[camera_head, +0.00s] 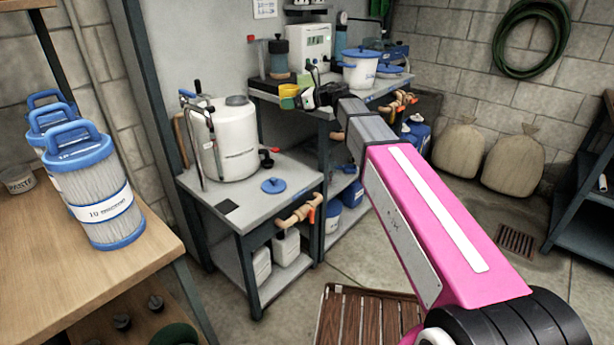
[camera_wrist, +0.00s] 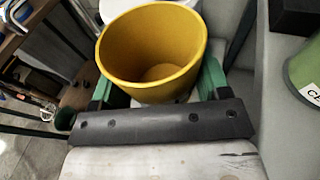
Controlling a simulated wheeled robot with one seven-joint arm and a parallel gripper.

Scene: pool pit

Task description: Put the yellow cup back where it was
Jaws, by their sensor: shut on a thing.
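The yellow cup (camera_wrist: 150,55) is between the green fingers of my gripper (camera_wrist: 156,84) in the wrist view. The fingers are shut on it from both sides. Its open mouth faces the wrist camera and I see no contents in it. In the head view, the yellow cup (camera_head: 288,90) is small at the end of my gripper (camera_head: 300,98), at the left front part of the rear bench top (camera_head: 268,91). Whether its base touches anything is hidden.
A green container (camera_wrist: 304,70) with a label stands close at the right in the wrist view. A dark jar (camera_head: 279,58), a white machine (camera_head: 310,46) and a white bucket (camera_head: 360,70) stand on the rear bench. A white sprayer tank (camera_head: 232,140) stands on the lower bench.

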